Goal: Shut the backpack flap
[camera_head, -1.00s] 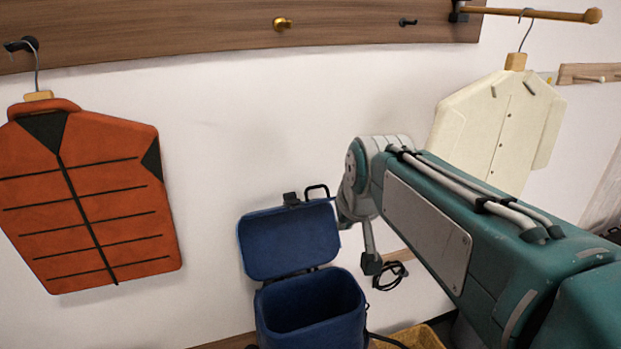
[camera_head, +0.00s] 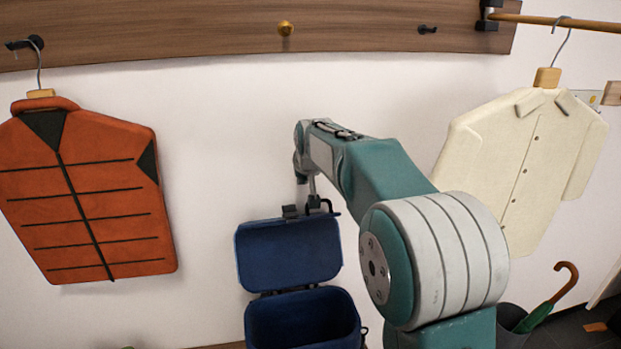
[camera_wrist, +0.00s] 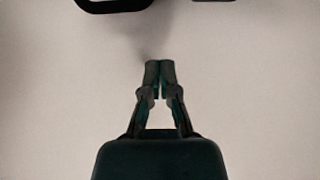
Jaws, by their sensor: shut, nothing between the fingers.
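The blue backpack (camera_head: 301,318) stands against the white wall with its top open. Its flap (camera_head: 288,251) is raised and leans back toward the wall, with a dark buckle and a black handle loop (camera_head: 327,204) at its upper edge. My gripper (camera_head: 313,196) is just above the flap's upper edge, near the loop; whether it touches cannot be told. In the wrist view my gripper (camera_wrist: 160,66) has its fingertips together, with nothing between them, in front of plain wall. Part of a black loop (camera_wrist: 113,4) shows at that view's top edge.
An orange vest (camera_head: 90,190) hangs at the left and a cream jacket (camera_head: 520,165) at the right. A wooden hook board (camera_head: 200,38) runs above. An umbrella (camera_head: 545,305) stands in a dark bin at the lower right.

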